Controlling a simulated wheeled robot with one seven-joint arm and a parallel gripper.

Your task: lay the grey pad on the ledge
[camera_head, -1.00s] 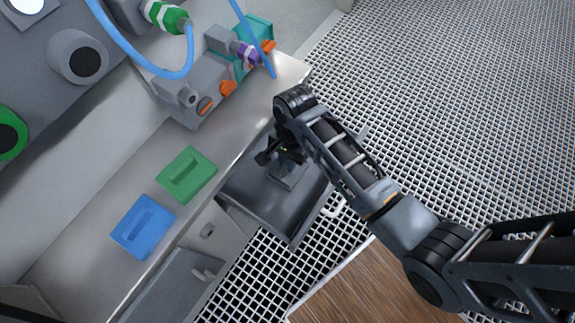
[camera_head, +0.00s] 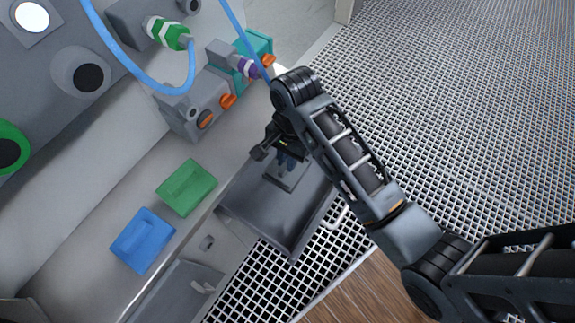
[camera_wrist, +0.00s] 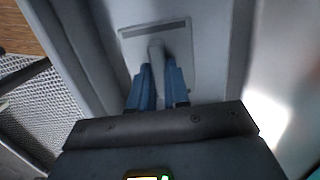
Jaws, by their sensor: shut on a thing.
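The grey pad (camera_head: 285,178) is a flat square plate with a raised grip, in or just above the open dark drawer (camera_head: 252,214). My gripper (camera_head: 286,160) points down over it and is shut on its grip. In the wrist view the blue fingers (camera_wrist: 159,85) stand either side of the grip on the grey pad (camera_wrist: 190,70). I cannot tell whether the pad touches the drawer floor. The ledge (camera_head: 222,145) is the pale counter running diagonally beside the drawer, to its upper left.
A green pad (camera_head: 187,188) and a blue pad (camera_head: 142,240) lie on the ledge. Grey blocks with orange knobs (camera_head: 205,100) and a blue hose (camera_head: 150,85) stand at its far end. Bare ledge shows between the green pad and the blocks.

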